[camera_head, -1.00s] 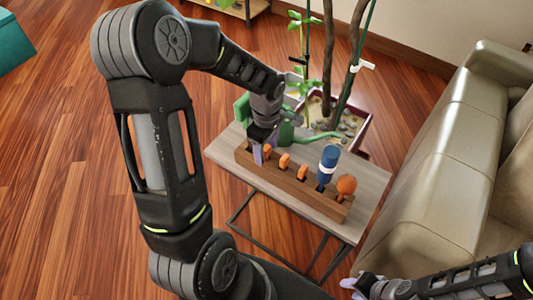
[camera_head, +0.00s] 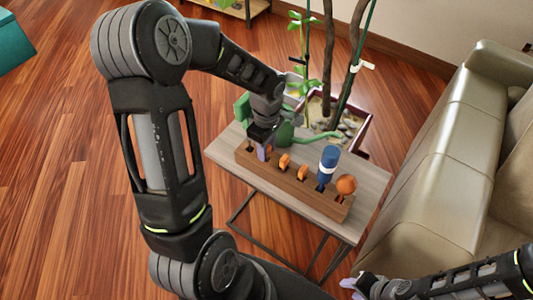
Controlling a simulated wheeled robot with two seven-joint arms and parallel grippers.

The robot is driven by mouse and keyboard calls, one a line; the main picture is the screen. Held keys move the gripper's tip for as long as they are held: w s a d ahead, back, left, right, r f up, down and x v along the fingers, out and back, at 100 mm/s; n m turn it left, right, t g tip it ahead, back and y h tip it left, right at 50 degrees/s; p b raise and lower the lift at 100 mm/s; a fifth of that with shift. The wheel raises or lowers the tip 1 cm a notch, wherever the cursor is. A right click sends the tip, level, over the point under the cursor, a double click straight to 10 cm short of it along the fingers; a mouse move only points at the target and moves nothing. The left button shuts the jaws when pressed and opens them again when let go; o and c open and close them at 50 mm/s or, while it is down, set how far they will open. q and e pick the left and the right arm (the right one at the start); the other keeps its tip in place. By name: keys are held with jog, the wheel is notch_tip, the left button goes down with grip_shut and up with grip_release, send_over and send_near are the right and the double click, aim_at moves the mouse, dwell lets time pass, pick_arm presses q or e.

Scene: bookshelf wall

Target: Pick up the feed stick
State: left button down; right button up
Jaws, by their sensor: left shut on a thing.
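A wooden rack (camera_head: 290,187) stands on a small side table and holds several upright items. Orange-topped sticks (camera_head: 284,161) stand in its left and middle slots. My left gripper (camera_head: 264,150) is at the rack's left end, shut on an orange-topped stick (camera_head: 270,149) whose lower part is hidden. I cannot tell which item is the feed stick, or whether the held one is clear of its slot. My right gripper (camera_head: 352,288) is at the bottom edge, apart from the rack, and looks open and empty.
A blue item with a white band (camera_head: 327,168) and an orange ball-topped item (camera_head: 346,184) stand at the rack's right end. A green watering can (camera_head: 285,131) and a potted plant (camera_head: 358,133) are behind. A sofa (camera_head: 440,150) is at right. The table's (camera_head: 367,187) right part is bare.

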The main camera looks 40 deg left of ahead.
pick_arm(q)
jog(key=shift+r, duration=0.15)
notch_tip(320, 180, up, 18)
dwell(0.8)
jog(key=shift+s+f, duration=0.1)
jog(key=shift+f, duration=0.1)
dwell(0.4)
